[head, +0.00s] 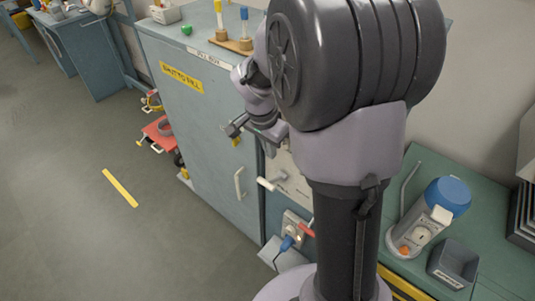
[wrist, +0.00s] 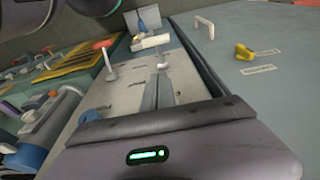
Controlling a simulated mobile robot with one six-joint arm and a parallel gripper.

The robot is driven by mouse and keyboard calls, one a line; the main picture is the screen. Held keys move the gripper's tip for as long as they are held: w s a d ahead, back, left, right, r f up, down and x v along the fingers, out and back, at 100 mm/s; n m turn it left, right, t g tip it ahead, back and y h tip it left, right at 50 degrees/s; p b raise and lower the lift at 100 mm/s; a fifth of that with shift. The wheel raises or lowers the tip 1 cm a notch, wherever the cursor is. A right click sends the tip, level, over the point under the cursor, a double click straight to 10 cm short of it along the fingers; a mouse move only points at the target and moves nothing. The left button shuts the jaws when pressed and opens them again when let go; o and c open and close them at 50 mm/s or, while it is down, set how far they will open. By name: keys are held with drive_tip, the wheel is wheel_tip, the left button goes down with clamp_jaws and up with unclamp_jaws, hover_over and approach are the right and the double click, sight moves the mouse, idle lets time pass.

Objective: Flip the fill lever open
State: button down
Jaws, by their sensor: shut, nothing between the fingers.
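My gripper (head: 236,128) is in front of the upper part of the blue-grey cabinet (head: 215,110) in the head view. It is shut and empty. On the cabinet's narrow side panel (wrist: 125,95) are a white-handled lever (wrist: 150,42) and a red-handled lever (wrist: 103,44). In the head view the white handle (head: 265,184) and red handle (head: 306,230) are below my gripper and apart from it. A yellow lever (wrist: 245,52) sits beside small labels on the cabinet front. The labels are too blurred to read, so I cannot tell which is the fill lever.
The cabinet front has a white door handle (head: 239,183). At right a green bench (head: 420,280) holds a blue-topped device (head: 435,215) and a grey bin (head: 453,264).

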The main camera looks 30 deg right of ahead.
drive_tip(key=b, duration=0.2)
hover_over(266, 184)
drive_tip(key=w+d, duration=0.2)
drive_tip(key=d, duration=0.1)
wheel_tip(266, 184, down, 6)
drive_tip(key=f, duration=0.1)
drive_tip(key=a+f, duration=0.1)
drive_tip(key=s+a+f+b, duration=0.1)
drive_tip(key=f, duration=0.1)
drive_tip(key=shift+s, duration=0.1)
